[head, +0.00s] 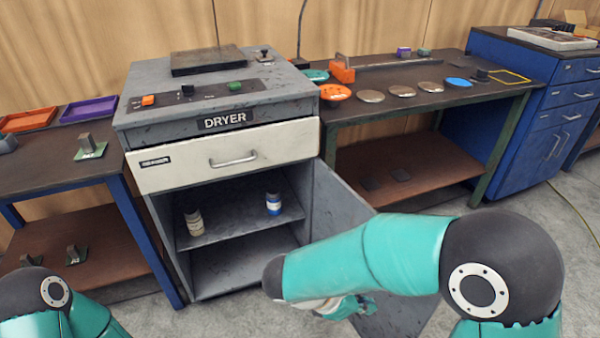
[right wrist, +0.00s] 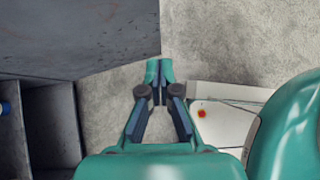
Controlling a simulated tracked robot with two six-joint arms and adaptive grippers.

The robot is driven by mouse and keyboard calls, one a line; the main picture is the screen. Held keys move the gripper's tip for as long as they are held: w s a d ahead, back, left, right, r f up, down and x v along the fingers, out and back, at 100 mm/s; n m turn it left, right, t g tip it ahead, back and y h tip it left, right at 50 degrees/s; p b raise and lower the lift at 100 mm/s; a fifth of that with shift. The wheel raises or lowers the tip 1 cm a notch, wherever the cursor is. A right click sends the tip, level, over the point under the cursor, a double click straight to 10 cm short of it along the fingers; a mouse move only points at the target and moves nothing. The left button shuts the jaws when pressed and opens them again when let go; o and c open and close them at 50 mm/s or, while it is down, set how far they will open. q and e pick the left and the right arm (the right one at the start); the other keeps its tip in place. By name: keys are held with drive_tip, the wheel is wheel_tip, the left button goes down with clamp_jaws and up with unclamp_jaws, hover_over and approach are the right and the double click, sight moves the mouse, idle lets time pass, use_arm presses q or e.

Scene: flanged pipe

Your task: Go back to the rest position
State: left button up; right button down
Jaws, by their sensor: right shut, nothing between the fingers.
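My right gripper (right wrist: 158,72) is shut and empty in the right wrist view, its fingertips together over bare grey floor. In the head view only a part of the right gripper (head: 364,305) shows past my teal forearm, low in front of the dryer's open door (head: 345,200). The dryer (head: 205,110) is a grey cabinet with its lower door swung open to the right. My left arm shows only at the lower left corner of the head view; its gripper is out of the picture.
Two small containers stand on the dryer's upper shelf: a beige one (head: 194,221) and a blue and white one (head: 273,204). The cream drawer (head: 225,160) is closed. Workbenches flank the dryer, the right one holding several discs. The open door (right wrist: 75,38) is close to my right gripper.

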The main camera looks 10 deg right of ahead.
drive_tip(key=s+a+f+m+y, duration=0.2)
drive_tip(key=s+f+m+y, duration=0.2)
drive_tip(key=f+m, duration=0.35)
drive_tip(key=s+a+f+m+y, duration=0.25)
drive_tip(key=f+m+y, duration=0.25)
drive_tip(key=f+m, duration=0.3)
drive_tip(key=s+a+f+m+y, duration=0.1)
drive_tip(key=s+f+m+y, duration=0.4)
drive_tip(key=f, duration=0.5)
wheel_tip(320, 180, up, 13)
drive_tip(key=w+m+h+p, duration=0.1)
drive_tip(key=p, duration=1.1)
drive_tip(key=shift+w+p, duration=0.2)
drive_tip(key=shift+p, duration=0.2)
drive_tip(key=shift+d, duration=0.1)
drive_tip(key=shift+d, duration=0.1)
